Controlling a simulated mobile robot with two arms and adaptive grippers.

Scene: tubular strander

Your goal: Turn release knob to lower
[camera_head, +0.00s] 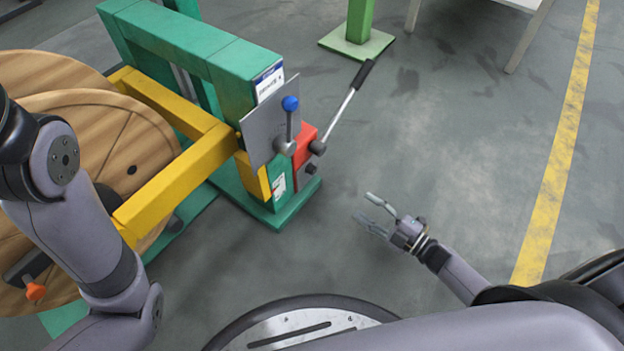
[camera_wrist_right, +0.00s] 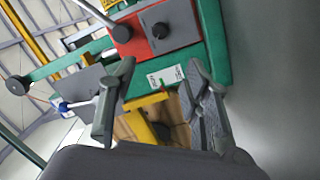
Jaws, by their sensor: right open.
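The release knob is most likely the small dark knob (camera_head: 311,168) low on the red block (camera_head: 305,143) of the green stand. In the right wrist view the dark knob (camera_wrist_right: 160,30) sits on the red and grey panel, beside the round base of the long lever. My right gripper (camera_head: 364,206) is open and empty, to the right of and nearer than the knob, clear of it. In the right wrist view its spread fingers (camera_wrist_right: 160,68) point towards the panel and touch nothing. My left arm shows at the left, but its gripper is out of view.
A long lever with a black grip (camera_head: 363,75) rises from the red block. A blue-balled lever (camera_head: 290,104) stands before a grey plate (camera_head: 262,128). Yellow beams (camera_head: 170,188) and wooden reels (camera_head: 100,140) are at left. The floor (camera_head: 440,150) right of the stand is clear.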

